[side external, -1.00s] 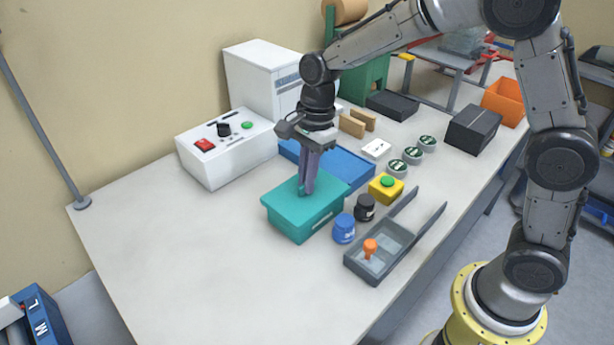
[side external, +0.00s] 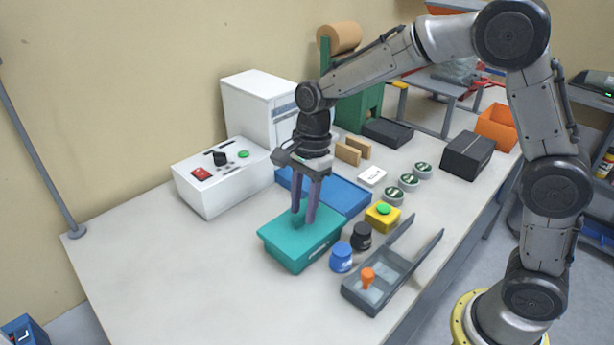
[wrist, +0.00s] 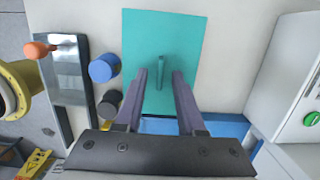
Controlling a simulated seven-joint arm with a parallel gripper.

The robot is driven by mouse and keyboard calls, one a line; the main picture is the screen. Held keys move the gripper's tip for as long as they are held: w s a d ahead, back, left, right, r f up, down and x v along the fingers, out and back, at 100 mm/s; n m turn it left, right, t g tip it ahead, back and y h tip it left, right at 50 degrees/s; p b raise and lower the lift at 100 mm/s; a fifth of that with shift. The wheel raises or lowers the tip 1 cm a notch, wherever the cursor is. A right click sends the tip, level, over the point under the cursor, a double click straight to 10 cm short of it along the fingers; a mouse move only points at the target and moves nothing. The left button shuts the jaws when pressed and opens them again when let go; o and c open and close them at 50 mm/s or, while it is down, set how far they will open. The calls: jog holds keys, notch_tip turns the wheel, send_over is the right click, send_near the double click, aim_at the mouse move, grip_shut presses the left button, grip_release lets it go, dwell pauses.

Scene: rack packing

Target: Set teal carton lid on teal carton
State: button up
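The teal carton lid (side external: 277,232) lies flat on top of the teal carton (side external: 312,257) and looks flush with it in the side view. The wrist view shows the lid (wrist: 185,35) from above, with its thin upright handle (wrist: 161,72) near the middle. My gripper (side external: 303,222) points down over the lid with its purple fingers apart. In the wrist view my gripper (wrist: 160,77) has one finger on each side of the handle, with a gap on both sides. The carton is hidden under the lid there.
A blue jar (side external: 341,257) and a black jar (side external: 361,236) stand close to the carton. A grey tray (side external: 360,298) with an orange-topped item is beyond them. A blue mat or tray (side external: 345,185) lies behind. The table's left front is clear.

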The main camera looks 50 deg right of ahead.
notch_tip(320, 180, up, 11)
jog(key=d, duration=0.2)
jog(key=s+d+r+n+t, duration=0.1)
jog(key=s+d+r+n, duration=0.25)
jog(key=s, duration=0.25)
jog(key=s+d+f+n+t+h, duration=0.1)
jog(key=s+d+f+n+t, duration=0.1)
jog(key=s+n, duration=0.5)
jog(key=s+d+f+n+t, duration=0.2)
jog(key=s+n, duration=0.5)
jog(key=s, duration=0.3)
jog(key=shift+s+d+f+t+h, duration=0.15)
jog(key=shift+s+f+t+h, duration=0.15)
jog(key=shift+f+h, duration=0.1)
jog(key=shift+r+n, duration=0.1)
jog(key=shift+n, duration=0.15)
jog(key=shift+c, duration=0.3)
